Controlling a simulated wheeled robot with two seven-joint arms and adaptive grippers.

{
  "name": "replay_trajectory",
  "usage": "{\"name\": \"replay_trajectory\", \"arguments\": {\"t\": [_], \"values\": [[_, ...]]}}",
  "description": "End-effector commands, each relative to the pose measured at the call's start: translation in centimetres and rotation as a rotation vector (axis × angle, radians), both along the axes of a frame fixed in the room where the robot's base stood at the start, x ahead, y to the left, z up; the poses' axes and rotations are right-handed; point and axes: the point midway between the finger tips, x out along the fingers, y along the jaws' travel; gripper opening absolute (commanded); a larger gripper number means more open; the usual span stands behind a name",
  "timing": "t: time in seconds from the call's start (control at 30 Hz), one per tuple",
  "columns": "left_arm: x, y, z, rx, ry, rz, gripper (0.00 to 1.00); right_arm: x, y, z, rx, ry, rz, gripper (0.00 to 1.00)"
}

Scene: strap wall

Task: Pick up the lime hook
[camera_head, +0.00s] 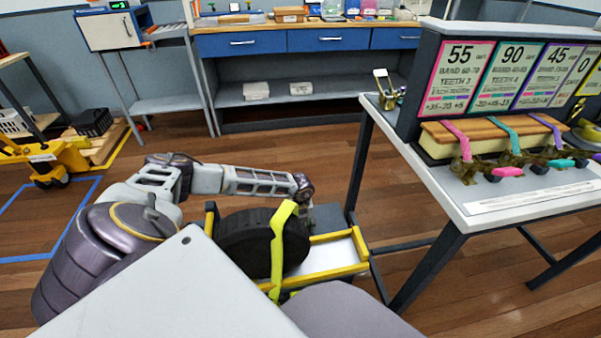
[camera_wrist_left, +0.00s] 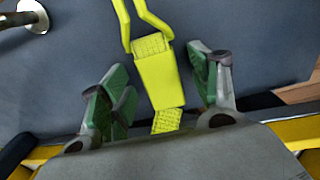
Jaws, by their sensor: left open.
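The lime hook (camera_wrist_left: 158,80) shows in the left wrist view as a bright yellow-green tapered body with two prongs running up out of the top edge. Lime webbing comes out of its lower end. My left gripper (camera_wrist_left: 162,70) has its green-padded fingers apart, one on each side of the hook body, with gaps to both. In the head view a lime strap (camera_head: 277,245) runs over a black wheel (camera_head: 250,241). There my left gripper (camera_head: 304,191) is by the wheel's upper right, its fingers not clear. My right gripper is not in view.
The wheel sits in a yellow-railed tray or cart (camera_head: 335,237). To the right stands a white table (camera_head: 462,205) with a board of numbered signs (camera_head: 505,77) and coloured straps. A blue-drawered bench (camera_head: 312,40) is at the back. Open wooden floor lies between.

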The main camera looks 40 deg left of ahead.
Motion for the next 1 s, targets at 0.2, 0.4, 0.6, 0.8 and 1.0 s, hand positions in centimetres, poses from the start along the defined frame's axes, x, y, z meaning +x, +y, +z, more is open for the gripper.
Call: {"name": "replay_trajectory", "arguments": {"t": [0.2,0.4,0.6,0.8,1.0], "values": [[0.01,-0.01,0.06,0.0,0.0,0.0,0.62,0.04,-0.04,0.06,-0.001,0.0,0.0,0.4],[0.0,0.0,0.06,0.0,0.0,0.0,0.58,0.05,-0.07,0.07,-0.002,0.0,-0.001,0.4],[0.0,0.0,0.06,0.0,0.0,0.0,0.32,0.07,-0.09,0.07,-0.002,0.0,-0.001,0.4],[0.03,0.0,0.08,0.0,0.0,0.0,0.09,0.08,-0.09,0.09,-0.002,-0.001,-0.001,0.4],[0.03,0.0,0.1,0.0,0.0,0.0,0.09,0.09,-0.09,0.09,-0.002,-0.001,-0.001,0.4]]}}
